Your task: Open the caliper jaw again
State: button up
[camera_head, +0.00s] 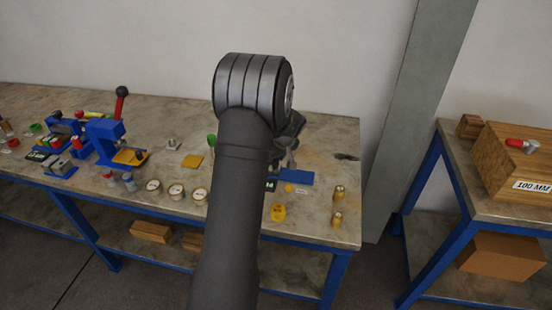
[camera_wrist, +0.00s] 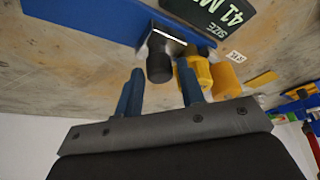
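The caliper shows in the wrist view as a blue bar (camera_wrist: 90,22) with a pale metal block and a dark round knob (camera_wrist: 160,65) at its end. In the head view its blue base (camera_head: 298,178) lies on the bench, partly hidden behind my arm. My gripper (camera_wrist: 160,78) has two blue fingers standing apart with a clear gap. The knob appears between and just beyond the fingertips; I cannot tell whether either finger touches it. How wide the caliper jaw stands is not visible.
A dark green size plate (camera_wrist: 228,14) lies beside the bar, and yellow cylinders (camera_wrist: 228,78) stand close by the right finger. Brass pieces (camera_head: 338,193) and a yellow piece (camera_head: 278,212) stand on the bench (camera_head: 320,150). Blue fixtures (camera_head: 105,135) and round gauges (camera_head: 176,190) are at left.

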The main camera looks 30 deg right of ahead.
jog(key=shift+f, duration=0.15)
jog(key=shift+c, duration=0.5)
grip_shut()
jog(key=shift+s+d, duration=1)
jog(key=shift+d, duration=0.1)
jog(key=shift+o, duration=0.5)
grip_release()
jog(key=v, duration=1.7)
jog(key=shift+s, duration=0.15)
